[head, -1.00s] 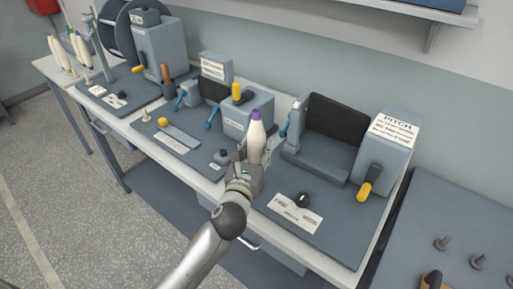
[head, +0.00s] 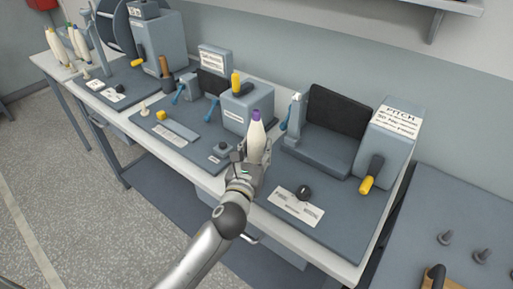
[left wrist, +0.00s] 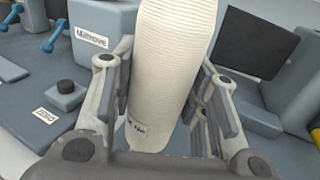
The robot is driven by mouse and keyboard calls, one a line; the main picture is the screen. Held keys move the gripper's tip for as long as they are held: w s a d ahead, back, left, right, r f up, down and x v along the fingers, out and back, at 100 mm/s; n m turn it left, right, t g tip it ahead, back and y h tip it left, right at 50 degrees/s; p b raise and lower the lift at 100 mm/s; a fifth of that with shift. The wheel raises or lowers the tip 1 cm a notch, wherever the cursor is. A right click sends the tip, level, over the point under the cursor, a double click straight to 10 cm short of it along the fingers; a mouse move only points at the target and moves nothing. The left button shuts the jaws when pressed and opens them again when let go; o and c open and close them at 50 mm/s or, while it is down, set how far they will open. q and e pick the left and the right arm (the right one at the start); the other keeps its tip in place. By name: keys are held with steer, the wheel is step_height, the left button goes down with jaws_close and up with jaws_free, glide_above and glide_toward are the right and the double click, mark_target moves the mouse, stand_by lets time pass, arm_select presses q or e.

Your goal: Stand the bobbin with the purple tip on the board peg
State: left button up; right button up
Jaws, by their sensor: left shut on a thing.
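The bobbin with the purple tip (head: 257,140) is cream-coloured and upright, purple end up. My left gripper (head: 249,170) is shut on its lower part, above the front of the middle bench. In the left wrist view the bobbin's ribbed body (left wrist: 170,60) stands between the two fingers (left wrist: 165,100); its tip is out of frame. A grey board (head: 425,210) at the right carries short grey pegs, one nearer the left (head: 445,238) and one to its right (head: 482,256). These pegs are bare and well apart from the bobbin.
A grey machine labelled PITCH (head: 385,145) stands between the bobbin and the board. Several other bobbins (head: 78,42) stand at far left. More machines with levers line the bench.

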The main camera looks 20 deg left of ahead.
arm_select(q)
steer(key=shift+f, duration=0.5)
steer(key=o, duration=1.1)
steer(key=shift+o, duration=0.2)
steer(key=shift+s, duration=0.1)
steer(key=s, duration=1.2)
steer(key=shift+d, duration=0.3)
steer(key=shift+w, duration=0.1)
